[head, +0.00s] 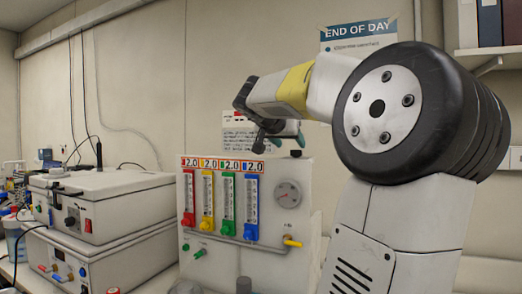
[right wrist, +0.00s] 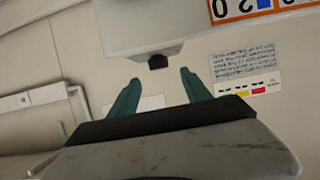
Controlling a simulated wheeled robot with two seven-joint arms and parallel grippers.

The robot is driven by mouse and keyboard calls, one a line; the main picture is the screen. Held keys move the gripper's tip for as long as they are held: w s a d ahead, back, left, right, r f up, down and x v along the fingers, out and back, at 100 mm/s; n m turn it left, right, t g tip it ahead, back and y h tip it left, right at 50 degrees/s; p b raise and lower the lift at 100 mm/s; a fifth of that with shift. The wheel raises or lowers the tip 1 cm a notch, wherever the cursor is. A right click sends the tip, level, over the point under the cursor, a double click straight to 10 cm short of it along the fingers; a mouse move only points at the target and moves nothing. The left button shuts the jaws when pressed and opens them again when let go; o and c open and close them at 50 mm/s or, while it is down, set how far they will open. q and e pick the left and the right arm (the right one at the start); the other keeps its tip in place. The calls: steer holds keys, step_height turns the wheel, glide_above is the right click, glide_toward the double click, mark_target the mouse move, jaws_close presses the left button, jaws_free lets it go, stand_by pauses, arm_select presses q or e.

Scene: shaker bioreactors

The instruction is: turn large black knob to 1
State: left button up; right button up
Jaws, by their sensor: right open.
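A black knob-like part (head: 296,153) sticks up from the top right of the white gas panel (head: 265,250) in the head view. It also shows in the right wrist view (right wrist: 158,62), just beyond and between the fingertips. I cannot tell its setting. Another black knob (head: 71,221) is on the front of the upper white unit at the left. My right gripper (head: 284,135) has teal fingers and is above the panel's top. In the right wrist view its fingers (right wrist: 159,77) are spread and empty, apart from the black part. My left gripper is not in view.
The panel carries several coloured flow meters (head: 220,200), a round gauge (head: 288,194) and a yellow valve handle (head: 292,242). Two stacked white units (head: 105,235) stand at the left. A printed notice (right wrist: 247,65) is on the wall behind. A shelf is at upper right.

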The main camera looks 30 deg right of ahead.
mark_target(296, 153)
steer(key=x, duration=0.6)
steer(key=shift+d+f, duration=0.1)
steer(key=shift+d, duration=0.05)
steer(key=shift+c, duration=0.4)
jaws_close()
